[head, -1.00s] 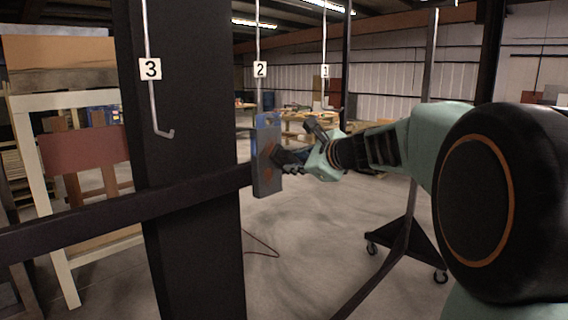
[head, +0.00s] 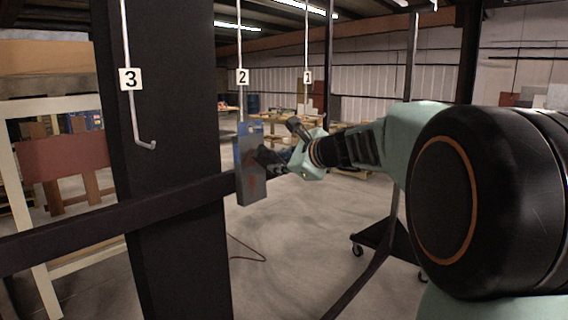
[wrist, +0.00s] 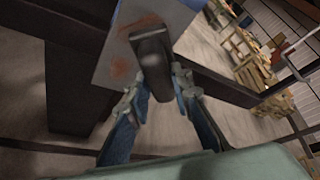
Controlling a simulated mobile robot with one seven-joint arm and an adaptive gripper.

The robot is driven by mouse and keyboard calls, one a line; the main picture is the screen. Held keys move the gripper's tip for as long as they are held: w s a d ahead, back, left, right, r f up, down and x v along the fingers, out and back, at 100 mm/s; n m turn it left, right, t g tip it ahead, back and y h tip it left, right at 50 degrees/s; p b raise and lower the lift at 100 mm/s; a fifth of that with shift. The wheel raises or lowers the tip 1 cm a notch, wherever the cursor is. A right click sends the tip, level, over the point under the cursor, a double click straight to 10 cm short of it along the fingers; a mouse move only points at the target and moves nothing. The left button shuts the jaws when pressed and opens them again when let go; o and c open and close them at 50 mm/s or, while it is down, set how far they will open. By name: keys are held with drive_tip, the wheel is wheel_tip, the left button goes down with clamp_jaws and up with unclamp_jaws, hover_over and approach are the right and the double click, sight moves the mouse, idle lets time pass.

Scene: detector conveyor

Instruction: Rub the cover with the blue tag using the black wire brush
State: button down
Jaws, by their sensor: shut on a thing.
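The cover (head: 250,190) is a grey upright panel hanging below the hook labelled 2, with blue along its left edge. I cannot make out whether that blue is a separate tag. Rusty brown patches mark its face, also in the wrist view (wrist: 118,71). My gripper (head: 281,166) is at the right of the cover, shut on the black wire brush (wrist: 153,62). The brush reaches from between the fingers to the cover's face and seems to touch it. Its bristles are hidden.
Hooks labelled 3 (head: 131,80) and 1 (head: 307,77) hang empty on either side. A dark post (head: 180,250) and horizontal bar (head: 110,220) stand left of the cover. A wheeled frame (head: 385,238) stands to the right. Open floor lies below the cover.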

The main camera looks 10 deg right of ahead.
drive_tip(key=shift+s+a+b, duration=0.2)
drive_tip(key=shift+s+a, duration=0.35)
drive_tip(key=shift+a, duration=0.25)
drive_tip(key=shift+s+a+b, duration=0.15)
drive_tip(key=shift+s+a, duration=0.45)
drive_tip(key=shift+a, duration=0.25)
drive_tip(key=shift+s+a+b, duration=0.2)
drive_tip(key=shift+s+a, duration=0.35)
drive_tip(key=shift+a, duration=0.25)
drive_tip(key=shift+d, duration=0.1)
